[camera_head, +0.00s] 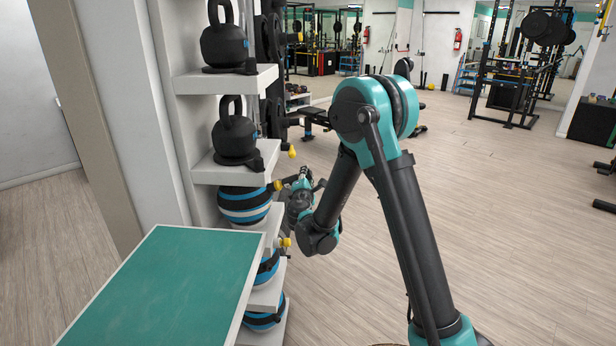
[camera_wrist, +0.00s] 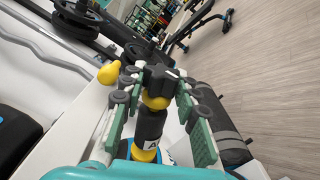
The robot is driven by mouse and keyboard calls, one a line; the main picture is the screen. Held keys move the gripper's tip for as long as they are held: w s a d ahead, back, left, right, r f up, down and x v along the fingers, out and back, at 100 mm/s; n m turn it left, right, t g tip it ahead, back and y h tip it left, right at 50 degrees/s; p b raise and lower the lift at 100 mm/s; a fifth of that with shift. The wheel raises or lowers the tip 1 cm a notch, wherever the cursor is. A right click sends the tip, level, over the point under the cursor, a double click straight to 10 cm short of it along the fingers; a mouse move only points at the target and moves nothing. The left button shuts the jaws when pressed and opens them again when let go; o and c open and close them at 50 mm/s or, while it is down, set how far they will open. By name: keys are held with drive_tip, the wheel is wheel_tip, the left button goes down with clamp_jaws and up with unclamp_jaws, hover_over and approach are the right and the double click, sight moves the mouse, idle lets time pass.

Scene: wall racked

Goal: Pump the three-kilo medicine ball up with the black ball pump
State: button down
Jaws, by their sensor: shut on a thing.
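My gripper (camera_wrist: 156,90) is shut on a black pump-like body with yellow rings (camera_wrist: 151,124), taken to be the ball pump; its green pads stand on either side. The body has a dark knobbed top and a white label whose mark I cannot read surely. In the head view my gripper (camera_head: 300,190) is beside the rack and the hold is too small to make out. Striped blue, white and black balls sit on the rack: an upper one (camera_head: 244,206), a middle one (camera_head: 266,270) and a lower one (camera_head: 264,319). I cannot read which is three kilos.
Black kettlebells (camera_head: 235,134) stand on the white shelves (camera_head: 222,176) above the balls. Yellow knobs (camera_head: 285,242) stick out at the rack's right side. A green-topped table (camera_head: 165,285) fills the front left. Open wood floor (camera_head: 500,220) lies to the right.

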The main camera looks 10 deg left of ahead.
drive_tip(key=shift+d, duration=0.1)
idle(0.4)
drive_tip(key=shift+d+r, duration=0.2)
drive_tip(key=shift+d, duration=0.15)
drive_tip(key=shift+a+f, duration=0.2)
drive_tip(key=shift+a, duration=0.25)
idle(1.7)
drive_tip(key=shift+d+r, duration=0.2)
drive_tip(key=shift+d, duration=0.25)
drive_tip(key=shift+a+f, duration=0.2)
drive_tip(key=shift+a, duration=0.25)
idle(1.7)
drive_tip(key=shift+d+r, duration=0.2)
drive_tip(key=shift+d, duration=0.35)
